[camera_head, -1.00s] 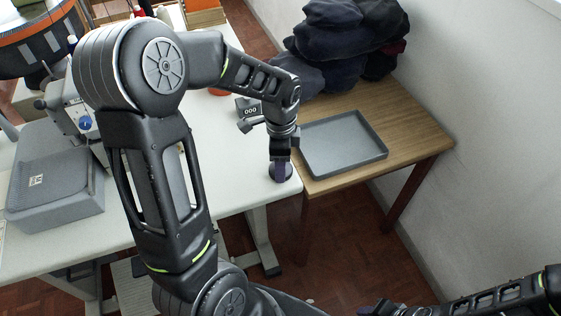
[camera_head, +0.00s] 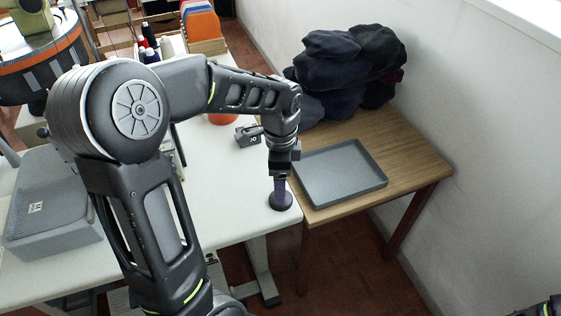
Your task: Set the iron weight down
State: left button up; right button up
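A dark round piece (camera_head: 281,203), apparently the iron weight, is at the right front corner of the white table, close to the edge. The wrist hides the upper part, and the finger gap is too small to judge. The dark piece appears to rest on the tabletop. Only a bit of my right arm shows at the bottom right corner; its gripper is out of view.
A grey shallow tray (camera_head: 372,182) lies on the wooden table (camera_head: 420,158) to the right, with dark clothes (camera_head: 350,70) piled behind. A small grey block with digits (camera_head: 247,136) and an orange thing (camera_head: 222,119) are behind my wrist. A grey case (camera_head: 50,215) stands at left.

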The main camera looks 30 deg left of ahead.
pick_arm(q)
notch_tip(320, 180, up, 7)
jog(key=shift+f, duration=0.15)
dwell(0.7)
